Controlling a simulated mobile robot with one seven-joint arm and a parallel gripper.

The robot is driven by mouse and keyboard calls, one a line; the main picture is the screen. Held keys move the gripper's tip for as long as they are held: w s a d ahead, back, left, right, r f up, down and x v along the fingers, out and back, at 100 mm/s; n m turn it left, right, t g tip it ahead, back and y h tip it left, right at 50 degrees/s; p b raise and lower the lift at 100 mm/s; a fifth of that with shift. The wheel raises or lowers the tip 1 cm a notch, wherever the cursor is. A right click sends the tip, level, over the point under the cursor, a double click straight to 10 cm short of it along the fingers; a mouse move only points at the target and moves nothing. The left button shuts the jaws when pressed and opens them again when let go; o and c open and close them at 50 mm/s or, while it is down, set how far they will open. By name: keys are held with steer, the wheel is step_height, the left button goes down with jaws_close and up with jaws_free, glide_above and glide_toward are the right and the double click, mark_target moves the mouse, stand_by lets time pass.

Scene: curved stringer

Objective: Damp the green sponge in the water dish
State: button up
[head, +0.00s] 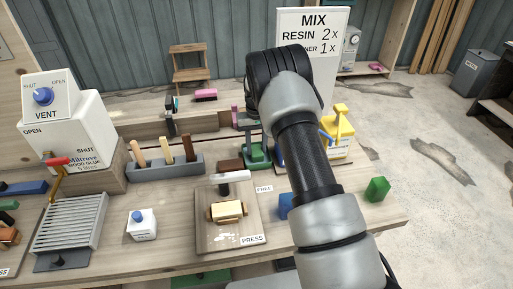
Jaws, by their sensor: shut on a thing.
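My gripper is not visible; my grey and black arm crosses the middle right of the head view and hides what is behind it. A small green block (378,188) stands near the right end of the bench; I cannot tell whether it is the sponge. A blue thing (285,205) shows at the left side of my arm, partly hidden. I cannot make out a water dish for certain.
The wooden bench (176,228) holds a press board (210,238), a grey rack (150,172) with upright handles, a slatted grey tray (68,222) and a white box with a blue knob (141,224). A yellow container (341,130) stands behind my arm.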

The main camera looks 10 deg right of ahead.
mark_target(257, 149)
steer(key=shift+r+p, duration=1.05)
steer(key=shift+r, duration=1.9)
